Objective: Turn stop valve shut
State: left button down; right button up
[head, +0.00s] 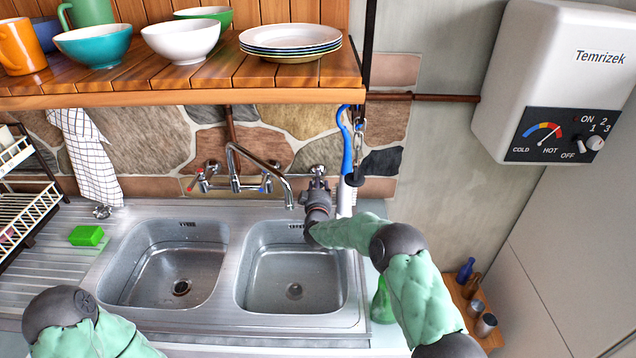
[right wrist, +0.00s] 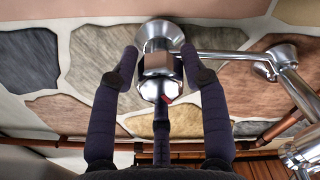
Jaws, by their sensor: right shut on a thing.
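The chrome stop valve (head: 318,169) sits on the stone wall behind the right sink basin, right of the faucet. In the right wrist view the stop valve (right wrist: 160,85) has a round wall flange, a faceted body and a small red mark. A chrome pipe runs from it to the right. My right gripper (head: 318,184) is at the valve and hides most of it in the head view. In the right wrist view my right gripper (right wrist: 158,62) is shut on the valve, with dark fingers on both sides. My left gripper is out of view; only part of that arm shows at the bottom left.
The faucet (head: 240,160) arches close to the left of my right gripper. A blue-handled brush (head: 346,160) hangs just right of it. A wooden shelf (head: 200,97) with bowls and plates juts out above. The double sink (head: 232,240) below is empty.

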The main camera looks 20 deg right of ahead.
jog(key=shift+s+f+n, duration=0.15)
jog(key=shift+f+n, duration=0.15)
jog(key=shift+f, duration=0.25)
jog(key=o, duration=1.2)
jog(key=shift+d, duration=0.1)
jog(key=shift+c, duration=0.2)
jog(key=shift+r, duration=0.25)
jog(key=v, duration=1.2)
jog(key=shift+c, duration=0.2)
